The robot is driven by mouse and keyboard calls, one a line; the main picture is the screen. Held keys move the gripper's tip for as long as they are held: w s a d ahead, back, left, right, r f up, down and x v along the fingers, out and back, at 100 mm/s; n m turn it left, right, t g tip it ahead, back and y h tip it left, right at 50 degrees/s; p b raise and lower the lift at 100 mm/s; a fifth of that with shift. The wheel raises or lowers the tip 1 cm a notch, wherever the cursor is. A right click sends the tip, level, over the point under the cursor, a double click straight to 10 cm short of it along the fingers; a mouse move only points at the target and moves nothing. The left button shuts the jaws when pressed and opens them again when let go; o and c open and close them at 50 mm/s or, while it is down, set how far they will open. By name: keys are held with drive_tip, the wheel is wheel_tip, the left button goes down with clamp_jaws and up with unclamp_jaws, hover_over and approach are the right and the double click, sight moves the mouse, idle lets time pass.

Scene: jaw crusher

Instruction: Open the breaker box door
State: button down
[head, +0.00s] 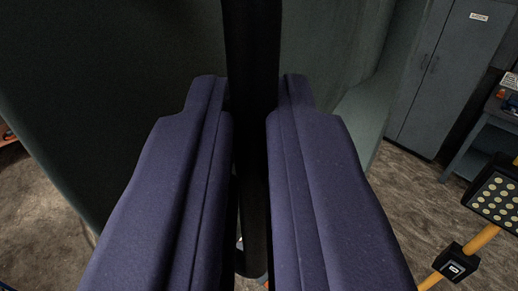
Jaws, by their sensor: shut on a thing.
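My gripper (250,100) fills the middle of the head view, with its two purple padded fingers pointing away from me. It is shut on a black upright bar (252,40), which looks like a handle. The bar runs from the top edge down between the fingers, and its lower end shows below them. Close behind is a large grey-green panel (150,50), which looks like the breaker box door. A lighter green surface (365,105) shows to its right. The fingers hide part of the panel, and I cannot tell how far the door stands open.
A grey cabinet (440,75) stands at the back right, beside a bench (480,140) with things on it. A lamp (497,195) on a yellow pole is at the right. Bare brown floor (400,205) shows between, and more floor shows at the lower left.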

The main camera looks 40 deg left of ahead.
drive_tip(key=shift+w+a+r, duration=0.1)
drive_tip(key=shift+a+r, duration=0.1)
drive_tip(key=shift+r, duration=0.1)
drive_tip(key=c, duration=1.3)
unclamp_jaws()
drive_tip(key=shift+w, duration=0.1)
drive_tip(key=shift+c, duration=0.2)
drive_tip(key=shift+w+a+f, duration=0.2)
drive_tip(key=shift+w+a, duration=0.1)
drive_tip(key=shift+w, duration=0.1)
drive_tip(key=b+v, duration=0.2)
drive_tip(key=v, duration=0.6)
drive_tip(key=shift+d+f, duration=0.1)
